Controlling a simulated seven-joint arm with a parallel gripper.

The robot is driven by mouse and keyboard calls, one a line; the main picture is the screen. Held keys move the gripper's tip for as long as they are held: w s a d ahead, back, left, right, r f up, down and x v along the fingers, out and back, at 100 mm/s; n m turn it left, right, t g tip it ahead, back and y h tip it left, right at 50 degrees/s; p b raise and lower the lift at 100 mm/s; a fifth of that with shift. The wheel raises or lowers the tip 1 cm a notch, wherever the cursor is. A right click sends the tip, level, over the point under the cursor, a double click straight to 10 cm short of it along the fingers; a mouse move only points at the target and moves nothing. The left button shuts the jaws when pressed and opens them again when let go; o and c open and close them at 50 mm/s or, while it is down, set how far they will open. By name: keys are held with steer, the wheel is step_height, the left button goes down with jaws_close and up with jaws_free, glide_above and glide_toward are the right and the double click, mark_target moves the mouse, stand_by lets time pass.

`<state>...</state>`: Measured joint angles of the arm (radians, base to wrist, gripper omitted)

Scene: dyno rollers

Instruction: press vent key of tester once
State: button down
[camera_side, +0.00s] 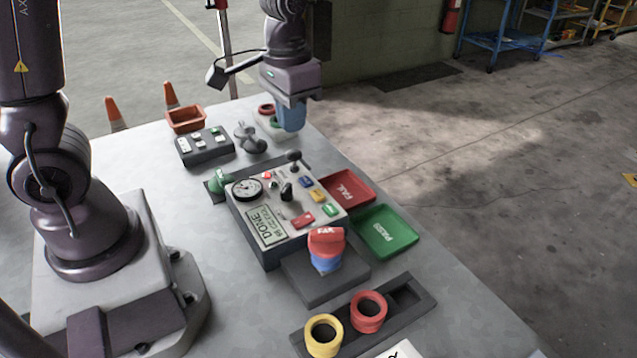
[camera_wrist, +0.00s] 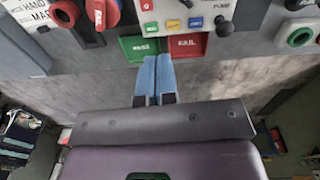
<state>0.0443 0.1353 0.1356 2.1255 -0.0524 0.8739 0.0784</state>
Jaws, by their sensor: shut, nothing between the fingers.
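The tester (camera_side: 285,205) is a grey box with a round gauge, a black knob and a black lever; its display reads DONE. Its top carries a blue key (camera_side: 306,182), a yellow key (camera_side: 319,196), a green key (camera_side: 330,210) and a red key (camera_side: 303,220). I cannot read which key is marked vent. In the wrist view the blue key (camera_wrist: 196,22), yellow key (camera_wrist: 173,24) and green key (camera_wrist: 150,28) show near the top edge. My gripper (camera_side: 291,128) has blue fingers, shut and empty, raised beyond the tester's far end; they also show in the wrist view (camera_wrist: 155,62).
A red FAIL tray (camera_side: 361,184) and green PASS tray (camera_side: 402,232) lie right of the tester. A red-capped blue part (camera_side: 327,250) stands in front. Yellow (camera_side: 323,333) and red (camera_side: 368,310) rings sit nearer. A dark button box (camera_side: 204,150) and orange bin (camera_side: 187,115) stand far left.

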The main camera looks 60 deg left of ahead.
glide_above(319, 194)
steer(key=s, duration=0.2)
step_height(319, 194, down, 4)
steer(key=shift+w+a+r+m, duration=0.1)
steer(key=shift+w+r+m, duration=0.1)
steer(key=shift+w, duration=0.3)
steer(key=shift+w+r+m, duration=0.1)
steer(key=shift+w+r, duration=0.05)
steer(key=shift+w, duration=0.35)
step_height(319, 194, down, 14)
